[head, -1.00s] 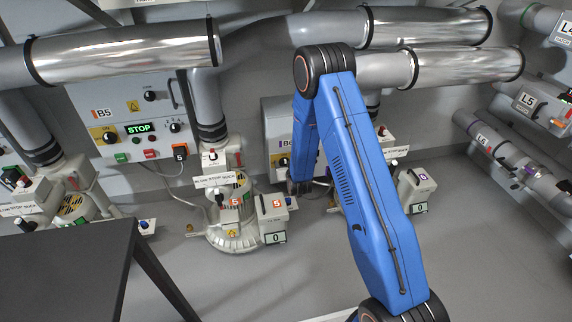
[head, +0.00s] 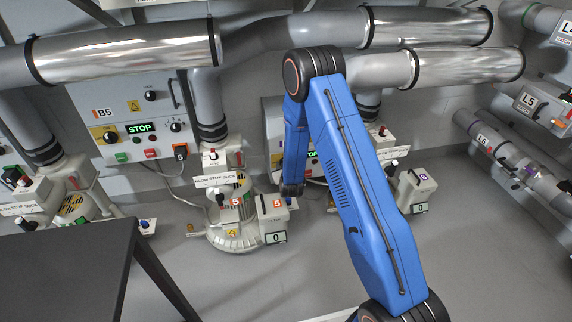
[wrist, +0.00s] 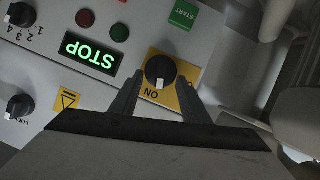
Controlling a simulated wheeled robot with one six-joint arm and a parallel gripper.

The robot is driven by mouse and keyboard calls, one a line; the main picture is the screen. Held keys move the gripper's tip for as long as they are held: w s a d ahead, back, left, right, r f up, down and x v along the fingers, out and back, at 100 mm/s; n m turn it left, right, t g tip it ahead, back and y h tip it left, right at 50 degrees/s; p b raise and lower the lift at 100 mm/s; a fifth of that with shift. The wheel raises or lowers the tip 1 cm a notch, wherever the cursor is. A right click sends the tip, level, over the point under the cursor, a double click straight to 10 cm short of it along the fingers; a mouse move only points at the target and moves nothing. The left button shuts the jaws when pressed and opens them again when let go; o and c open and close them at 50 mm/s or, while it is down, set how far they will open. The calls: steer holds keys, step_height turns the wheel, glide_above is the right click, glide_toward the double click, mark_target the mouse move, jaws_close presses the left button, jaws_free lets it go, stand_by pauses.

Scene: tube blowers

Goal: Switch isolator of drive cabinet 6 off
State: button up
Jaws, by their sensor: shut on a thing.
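Drive cabinet 6 (head: 272,118) stands behind my blue arm in the head view, which now covers its label and much of its front. In the wrist view, turned upside down, its isolator is a black rotary knob (wrist: 160,70) on a yellow plate (wrist: 187,97). The knob's white mark points to the word ON. My gripper (wrist: 160,80) has one finger on each side of the knob and is shut on it. The exact contact is hard to see. In the head view my arm hides the fingers.
The wrist view shows a green STOP display (wrist: 90,53), a selector knob (wrist: 20,14) and a second knob (wrist: 19,106) nearby. Cabinet B5 (head: 103,112) and a blower (head: 232,232) stand left of my arm. A dark table (head: 70,265) is at front left. Floor at right is clear.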

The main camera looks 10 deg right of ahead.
steer(key=shift+a+f+n+h, duration=0.1)
steer(key=shift+a+n+h, duration=0.15)
steer(key=shift+n+h, duration=0.4)
steer(key=shift+a+f+n+h, duration=0.1)
steer(key=shift+a+n+h, duration=0.2)
steer(key=shift+n, duration=0.55)
steer(key=shift+d, duration=0.1)
steer(key=o, duration=1)
steer(key=v, duration=1.7)
steer(key=shift+s+f, duration=0.3)
